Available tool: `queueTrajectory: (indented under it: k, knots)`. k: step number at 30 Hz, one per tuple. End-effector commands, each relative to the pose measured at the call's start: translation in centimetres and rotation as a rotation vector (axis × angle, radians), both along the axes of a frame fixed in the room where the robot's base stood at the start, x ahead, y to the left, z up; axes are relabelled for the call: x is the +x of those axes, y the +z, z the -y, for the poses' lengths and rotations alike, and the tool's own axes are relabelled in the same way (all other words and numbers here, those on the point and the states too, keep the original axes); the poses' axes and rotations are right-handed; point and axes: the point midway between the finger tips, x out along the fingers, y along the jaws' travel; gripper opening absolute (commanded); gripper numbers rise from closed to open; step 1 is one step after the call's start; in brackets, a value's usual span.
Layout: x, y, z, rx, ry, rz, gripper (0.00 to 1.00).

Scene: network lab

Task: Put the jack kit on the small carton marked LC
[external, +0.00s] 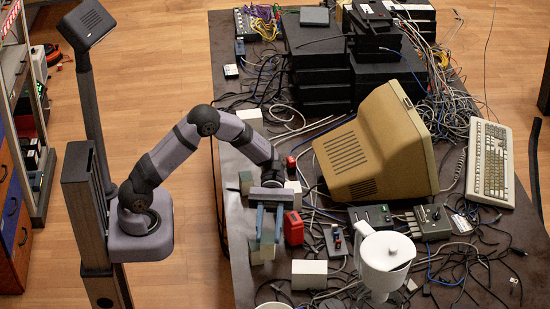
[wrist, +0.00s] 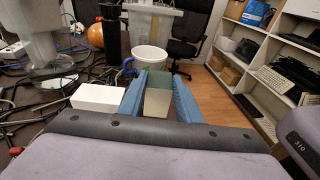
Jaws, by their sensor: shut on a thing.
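Several small cartons stand around: a white one (external: 309,274) to the lower right of my gripper, also left of the fingers in the wrist view (wrist: 98,97), and another (external: 250,120) farther back. No LC mark is readable.
A red box (external: 293,228) stands close to the right of my gripper. A white pitcher (external: 383,262), a beige monitor (external: 375,145) and a grey switch box (external: 430,221) stand farther right. Cables cover much of the table. Black devices (external: 318,70) are stacked at the back.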

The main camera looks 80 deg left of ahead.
Motion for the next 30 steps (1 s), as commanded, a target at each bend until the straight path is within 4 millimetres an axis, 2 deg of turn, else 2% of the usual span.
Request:
queueTrajectory:
  k: [1, 3, 6, 12, 16, 25, 30]
  knots:
    - [0.9, 0.3, 1.9, -0.001, -0.037, 0.007, 0.06]
    - [2.3, 1.3, 3.9, -0.002, -0.056, 0.007, 0.06]
    - [4.7, 3.3, 5.3, -0.004, -0.031, 0.008, 0.06]
    - [9.0, 7.2, 5.3, -0.004, 0.078, 0.007, 0.06]
    - [10.6, 9.0, 5.4, -0.005, 0.146, 0.004, 0.06]
    - [10.9, 8.6, 5.4, -0.006, 0.189, 0.0, 0.06]
    - [10.8, 6.6, 5.4, -0.005, 0.188, -0.003, 0.06]
